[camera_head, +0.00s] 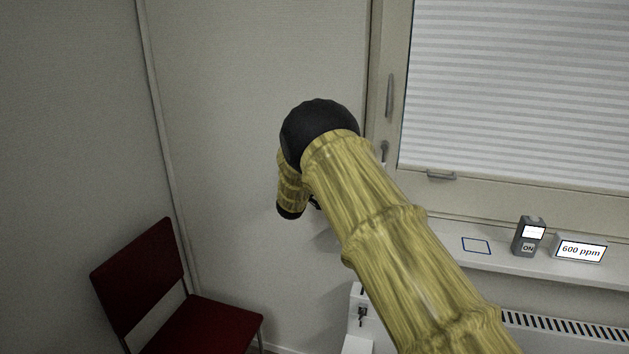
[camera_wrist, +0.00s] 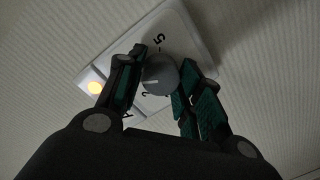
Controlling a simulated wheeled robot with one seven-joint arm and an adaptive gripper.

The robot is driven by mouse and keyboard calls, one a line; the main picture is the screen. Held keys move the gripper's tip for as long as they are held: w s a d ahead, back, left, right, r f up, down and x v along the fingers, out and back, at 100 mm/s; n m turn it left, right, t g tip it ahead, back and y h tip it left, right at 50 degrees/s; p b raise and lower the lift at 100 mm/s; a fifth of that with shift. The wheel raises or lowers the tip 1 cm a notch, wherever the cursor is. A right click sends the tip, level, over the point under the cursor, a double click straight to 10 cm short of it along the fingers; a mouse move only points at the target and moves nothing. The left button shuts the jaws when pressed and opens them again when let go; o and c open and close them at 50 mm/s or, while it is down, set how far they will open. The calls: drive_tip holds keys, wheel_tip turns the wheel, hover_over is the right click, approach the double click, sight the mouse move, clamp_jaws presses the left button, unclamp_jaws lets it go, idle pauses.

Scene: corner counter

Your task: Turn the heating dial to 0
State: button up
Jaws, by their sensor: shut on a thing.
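The heating dial (camera_wrist: 160,76) is a round grey knob with a light pointer line, in the middle of the wrist view. It sits on a white plate (camera_wrist: 190,30) with black digits around the knob; a 5 is readable above it, other marks are partly covered. My gripper (camera_wrist: 158,84) has one finger on each side of the knob and is shut on it. A 0 cannot be made out. In the head view my arm hides the dial and the gripper's fingers.
A red chair (camera_head: 150,280) stands at the lower left. The window sill (camera_head: 500,258) holds a grey device (camera_head: 528,236) and a 600 ppm display (camera_head: 580,249). A radiator (camera_head: 570,330) is below the sill.

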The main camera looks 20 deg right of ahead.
drive_tip(key=shift+f+n, duration=0.1)
drive_tip(key=shift+n, duration=1.1)
drive_tip(key=o, duration=1)
drive_tip(key=shift+o, duration=0.2)
drive_tip(key=f+v, duration=0.1)
drive_tip(key=v, duration=1.1)
drive_tip(key=shift+r, duration=0.45)
drive_tip(key=shift+a, duration=0.15)
